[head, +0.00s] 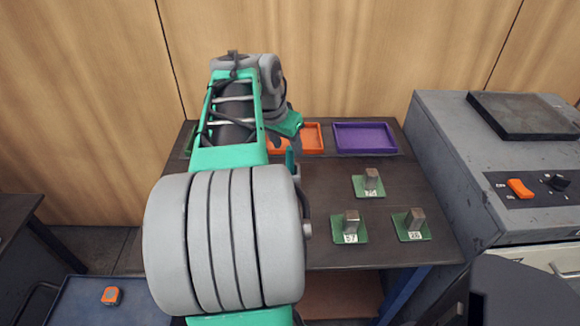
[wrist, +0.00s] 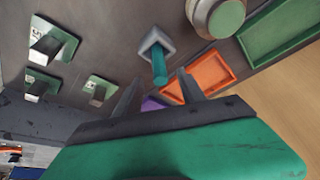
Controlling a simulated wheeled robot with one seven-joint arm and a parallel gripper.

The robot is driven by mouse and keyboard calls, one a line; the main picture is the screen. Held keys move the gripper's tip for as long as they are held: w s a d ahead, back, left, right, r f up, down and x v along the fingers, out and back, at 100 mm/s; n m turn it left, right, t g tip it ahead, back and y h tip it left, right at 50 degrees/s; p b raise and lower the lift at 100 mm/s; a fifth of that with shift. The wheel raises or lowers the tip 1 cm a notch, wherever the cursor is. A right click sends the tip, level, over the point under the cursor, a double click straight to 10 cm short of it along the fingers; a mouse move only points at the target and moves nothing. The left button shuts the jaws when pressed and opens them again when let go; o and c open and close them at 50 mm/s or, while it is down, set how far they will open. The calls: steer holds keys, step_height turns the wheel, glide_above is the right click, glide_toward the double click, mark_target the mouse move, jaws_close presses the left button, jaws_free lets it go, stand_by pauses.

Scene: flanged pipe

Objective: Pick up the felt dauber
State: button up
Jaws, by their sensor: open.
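A teal upright handle, which looks like the felt dauber (wrist: 159,66), stands in a grey square holder (wrist: 150,42) on the dark bench. In the wrist view its free end points toward my gripper (wrist: 159,80). My gripper is open, with one finger on each side of the handle's end in the picture. I see no contact, and the remaining gap is hard to judge. In the head view my arm covers most of this spot.
Orange (head: 313,139), purple (head: 366,138) and green (wrist: 278,35) trays line the bench's back. Several metal blocks on green plates (head: 413,224) stand to the right. A round grey thing with a green top (wrist: 222,16) stands near the holder. A grey machine (head: 455,150) borders the bench's right.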

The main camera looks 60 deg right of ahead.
mark_target(289, 150)
steer(key=x, duration=0.4)
steer(key=shift+d+f, duration=0.1)
steer(key=shift+f, duration=0.15)
jaws_close()
